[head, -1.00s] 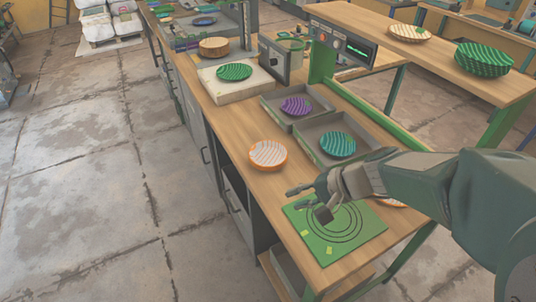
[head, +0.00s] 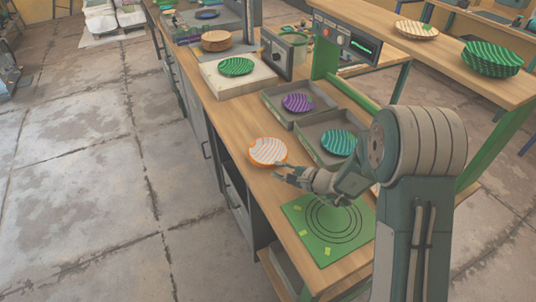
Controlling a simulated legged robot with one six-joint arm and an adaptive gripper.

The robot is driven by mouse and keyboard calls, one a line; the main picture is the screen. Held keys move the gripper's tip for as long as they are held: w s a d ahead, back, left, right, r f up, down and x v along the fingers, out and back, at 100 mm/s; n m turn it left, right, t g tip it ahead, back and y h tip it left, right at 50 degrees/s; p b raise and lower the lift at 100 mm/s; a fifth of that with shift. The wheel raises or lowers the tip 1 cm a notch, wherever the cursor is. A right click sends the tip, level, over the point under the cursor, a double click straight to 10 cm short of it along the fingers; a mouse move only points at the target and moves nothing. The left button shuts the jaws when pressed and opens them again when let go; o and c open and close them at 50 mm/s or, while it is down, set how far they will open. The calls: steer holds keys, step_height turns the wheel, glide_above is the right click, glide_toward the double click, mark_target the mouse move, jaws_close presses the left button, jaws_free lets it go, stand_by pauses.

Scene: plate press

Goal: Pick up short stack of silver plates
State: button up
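No plainly silver stack shows. A pale, grey-white striped plate or short stack with an orange rim (head: 268,151) sits on the wooden bench, left of the trays. A similar pale striped item with an orange edge (head: 416,30) lies on the raised shelf at upper right. My gripper (head: 279,173) is just in front of the nearer pale plate, above the bench and the far edge of the green mat (head: 325,252). Its fingers point left and look apart, with nothing between them. Whether they touch the plate cannot be told.
A purple plate (head: 297,102) and a teal plate (head: 338,142) lie in two grey trays. A green plate (head: 236,66) rests on a pale block. A taller green stack (head: 492,58) stands on the shelf. A green post (head: 326,60) rises behind the trays.

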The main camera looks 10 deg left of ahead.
mark_target(266, 166)
steer(key=x, duration=0.6)
steer(key=shift+w+f, duration=0.1)
steer(key=shift+f, duration=0.1)
jaws_close()
